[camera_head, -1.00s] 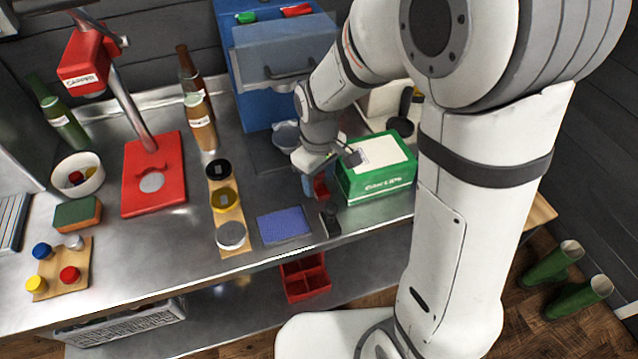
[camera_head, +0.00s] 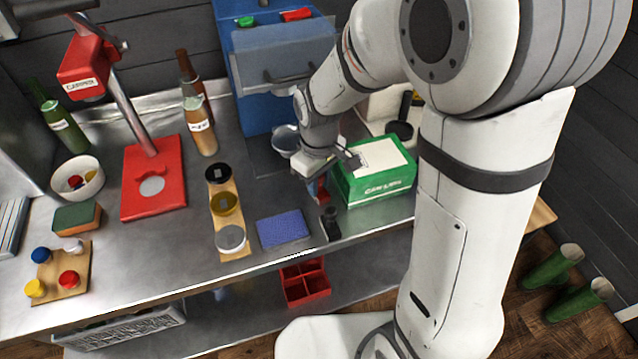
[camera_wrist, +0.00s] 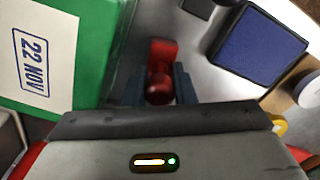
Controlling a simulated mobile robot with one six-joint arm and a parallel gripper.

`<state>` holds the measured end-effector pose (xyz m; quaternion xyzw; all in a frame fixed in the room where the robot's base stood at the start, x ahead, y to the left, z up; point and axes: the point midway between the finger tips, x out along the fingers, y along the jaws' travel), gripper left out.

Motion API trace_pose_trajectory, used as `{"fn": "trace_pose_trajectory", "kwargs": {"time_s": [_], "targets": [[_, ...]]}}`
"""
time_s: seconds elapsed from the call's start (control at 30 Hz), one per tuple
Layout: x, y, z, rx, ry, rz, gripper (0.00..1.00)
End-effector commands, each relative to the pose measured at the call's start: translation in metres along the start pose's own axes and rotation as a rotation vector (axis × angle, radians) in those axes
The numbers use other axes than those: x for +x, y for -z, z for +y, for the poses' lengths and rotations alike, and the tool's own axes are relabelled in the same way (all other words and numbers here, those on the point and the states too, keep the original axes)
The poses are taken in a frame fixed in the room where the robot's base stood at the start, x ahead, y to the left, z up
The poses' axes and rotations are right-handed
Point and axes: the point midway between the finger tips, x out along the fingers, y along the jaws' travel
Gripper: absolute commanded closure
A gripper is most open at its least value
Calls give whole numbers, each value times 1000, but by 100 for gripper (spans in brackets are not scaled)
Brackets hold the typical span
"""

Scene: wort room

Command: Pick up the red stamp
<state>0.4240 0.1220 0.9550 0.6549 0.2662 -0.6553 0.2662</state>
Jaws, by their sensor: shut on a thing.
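The red stamp (camera_wrist: 163,54) has a red block base and a rounded red handle. In the wrist view my gripper (camera_wrist: 159,84) has its two dark blue fingers on either side of the handle, shut on it. In the head view the stamp (camera_head: 322,190) shows as a small red patch under my gripper (camera_head: 317,184), left of the green box. My wrist hides part of it there. I cannot tell whether its base touches the steel bench.
A green box (camera_head: 377,186) with a date-stamped white label stands close on the right. A blue pad (camera_head: 284,229) and a black stamp (camera_head: 330,222) lie nearer the bench's front edge. A board with several lids (camera_head: 240,250) lies left. A blue machine (camera_head: 268,85) stands behind.

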Motion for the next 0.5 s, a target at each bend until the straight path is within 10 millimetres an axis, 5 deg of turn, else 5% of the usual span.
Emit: {"fn": "trace_pose_trajectory", "kwargs": {"time_s": [0.2,0.5], "targets": [[-9,0,-4,-1,-2,4,98],[-58,0,-4,-1,-2,5,98]]}}
